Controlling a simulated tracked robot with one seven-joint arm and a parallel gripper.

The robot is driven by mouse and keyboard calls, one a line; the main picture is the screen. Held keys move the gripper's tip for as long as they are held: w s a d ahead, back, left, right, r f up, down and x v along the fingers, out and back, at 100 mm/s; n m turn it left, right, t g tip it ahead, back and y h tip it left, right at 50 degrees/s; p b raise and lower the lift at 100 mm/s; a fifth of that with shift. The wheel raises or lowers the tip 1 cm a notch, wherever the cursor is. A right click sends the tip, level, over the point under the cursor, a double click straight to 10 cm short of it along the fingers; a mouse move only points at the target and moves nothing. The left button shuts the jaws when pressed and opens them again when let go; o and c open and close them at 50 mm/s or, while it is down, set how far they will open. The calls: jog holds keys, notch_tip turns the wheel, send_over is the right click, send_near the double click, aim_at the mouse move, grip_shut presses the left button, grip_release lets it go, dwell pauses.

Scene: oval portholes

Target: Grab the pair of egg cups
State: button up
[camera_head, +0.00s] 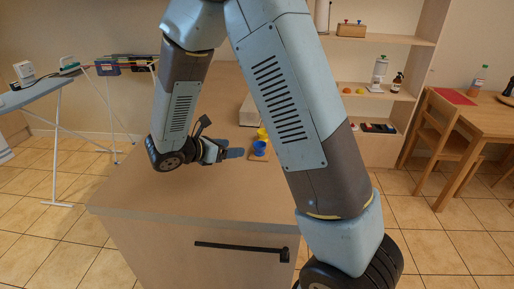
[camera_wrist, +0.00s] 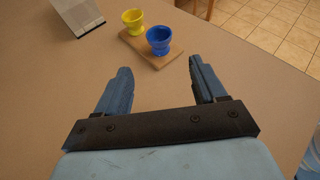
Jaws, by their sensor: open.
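A blue egg cup (camera_wrist: 159,40) and a yellow egg cup (camera_wrist: 133,21) stand upright side by side on a small wooden board (camera_wrist: 146,58) on the counter top. In the head view the blue cup (camera_head: 259,148) and the yellow cup (camera_head: 262,134) show just beyond my fingertips. My gripper (camera_wrist: 155,75) is open and empty, with its two blue fingers apart. It is short of the board, and the blue cup is the nearer one, ahead of the gap between the fingers. In the head view my gripper (camera_head: 236,152) is low over the counter, left of the cups.
A pale, box-like object (camera_wrist: 78,14) stands left of the cups and is partly cut off. The counter top (camera_head: 150,195) is otherwise clear around my gripper. Its edge and the tiled floor lie to the right in the wrist view. Shelves (camera_head: 378,98) stand behind.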

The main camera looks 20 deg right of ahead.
aim_at(254, 147)
jog(key=shift+w+f, duration=0.15)
jog(key=shift+f, duration=0.05)
jog(key=x, duration=0.8)
jog(key=shift+w+x, duration=0.15)
jog(key=shift+x, duration=1.25)
jog(key=shift+w+x, duration=0.1)
jog(key=shift+x, duration=1.25)
jog(key=shift+a+f, duration=0.1)
jog(key=shift+a, duration=0.05)
jog(key=shift+c, duration=0.2)
jog(key=c, duration=1)
jog(key=shift+c, duration=0.6)
